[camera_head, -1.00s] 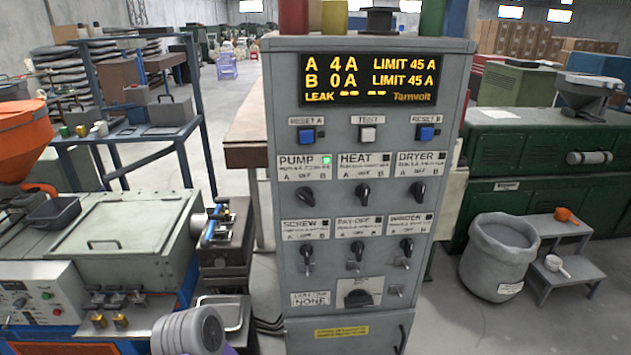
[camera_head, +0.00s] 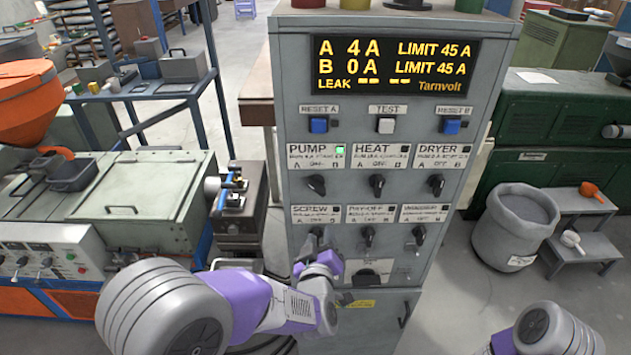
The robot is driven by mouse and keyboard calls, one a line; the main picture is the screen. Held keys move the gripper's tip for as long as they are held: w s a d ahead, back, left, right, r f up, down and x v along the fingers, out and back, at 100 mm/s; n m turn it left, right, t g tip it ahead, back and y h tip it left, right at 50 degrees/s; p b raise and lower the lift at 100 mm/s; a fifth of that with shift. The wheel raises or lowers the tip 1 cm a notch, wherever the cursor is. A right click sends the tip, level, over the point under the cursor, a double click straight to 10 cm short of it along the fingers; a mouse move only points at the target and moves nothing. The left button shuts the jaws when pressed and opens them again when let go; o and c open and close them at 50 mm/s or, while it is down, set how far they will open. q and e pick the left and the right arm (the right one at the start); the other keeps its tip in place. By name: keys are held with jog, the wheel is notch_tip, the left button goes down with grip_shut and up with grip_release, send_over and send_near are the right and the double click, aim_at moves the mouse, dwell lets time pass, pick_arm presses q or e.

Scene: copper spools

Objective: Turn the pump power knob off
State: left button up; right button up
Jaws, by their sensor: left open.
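The pump knob (camera_head: 316,185) is a black rotary knob under the PUMP label (camera_head: 307,150), at the left of the upper knob row. It looks turned off vertical, tilted towards the upper left, the A side. The green lamp (camera_head: 340,150) beside the PUMP label is lit. My left gripper (camera_head: 316,248) is open and empty, in front of the lower left of the panel. It is below the pump knob, apart from it in the picture, and partly hides the screw knob. My right arm (camera_head: 550,330) shows only at the lower right edge; its gripper is outside the view.
The grey control cabinet (camera_head: 284,120) carries a display reading A 4 A and B 0 A. The heat knob (camera_head: 377,186) and dryer knob (camera_head: 437,185) sit to the right. A grey bin (camera_head: 514,228) and step stand at the right; a machine (camera_head: 110,210) stands at the left.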

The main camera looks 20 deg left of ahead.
aim_at(315, 190)
pick_arm(q)
notch_tip(315, 190, up, 9)
jog(key=s+n+t+y+p, duration=0.1)
jog(key=n+t+y, duration=0.1)
jog(key=n, duration=0.1)
jog(key=x, duration=0.5)
jog(key=a+x, duration=0.1)
jog(key=x, duration=0.1)
jog(key=shift+f, duration=0.25)
grip_shut()
